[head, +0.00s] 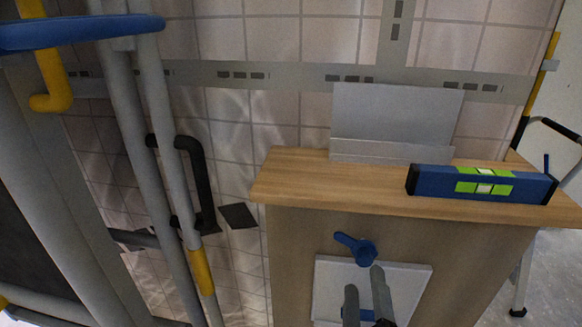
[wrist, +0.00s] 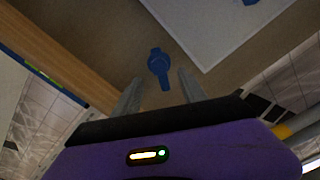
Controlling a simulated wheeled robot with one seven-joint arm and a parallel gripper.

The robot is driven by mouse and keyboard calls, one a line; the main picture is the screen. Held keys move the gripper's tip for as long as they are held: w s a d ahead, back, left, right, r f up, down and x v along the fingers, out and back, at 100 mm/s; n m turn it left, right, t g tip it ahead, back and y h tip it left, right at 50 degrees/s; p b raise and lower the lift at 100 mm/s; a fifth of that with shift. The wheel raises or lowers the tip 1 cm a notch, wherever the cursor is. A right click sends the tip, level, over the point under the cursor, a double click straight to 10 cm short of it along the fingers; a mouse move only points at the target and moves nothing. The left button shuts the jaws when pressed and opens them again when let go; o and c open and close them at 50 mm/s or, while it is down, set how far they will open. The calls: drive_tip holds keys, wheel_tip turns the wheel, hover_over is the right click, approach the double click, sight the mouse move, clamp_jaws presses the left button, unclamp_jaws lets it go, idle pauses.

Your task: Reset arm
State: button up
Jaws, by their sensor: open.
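My gripper (head: 367,290) is open in front of the wooden cabinet, its two grey fingers apart. A blue turn handle (head: 356,248) sits at the upper edge of a white panel (head: 412,285) on the cabinet front, just beyond the fingertips. In the wrist view the blue handle (wrist: 159,66) lies ahead of and between the fingers (wrist: 156,84), and nothing is held. A second blue piece, low on the panel, is partly hidden behind my fingers in the head view. The wrist view shows the white panel (wrist: 205,25) at the top.
A wooden counter (head: 300,180) tops the cabinet. On it are a blue and green spirit level (head: 430,181) and an upright grey plate (head: 395,120). Grey pipes (head: 165,150) with a blue wheel (head: 75,33) stand at the left, by a tiled wall.

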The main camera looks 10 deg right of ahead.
drive_tip(key=s+a+f+m+y+p, duration=0.1)
drive_tip(key=s+a+y+p, duration=0.2)
drive_tip(key=s+a+y, duration=0.4)
drive_tip(key=s+d+m+g+h+p, duration=0.1)
drive_tip(key=s+d+m+p, duration=0.1)
drive_tip(key=s, duration=0.8)
drive_tip(key=s+d+m+g+p, duration=0.1)
drive_tip(key=s+d+m+p, duration=0.2)
drive_tip(key=s, duration=0.8)
drive_tip(key=d+m, duration=0.2)
drive_tip(key=d, duration=0.2)
drive_tip(key=shift+s+d+f+h, duration=0.2)
drive_tip(key=shift+s+d+h, duration=0.1)
drive_tip(key=shift+h, duration=0.1)
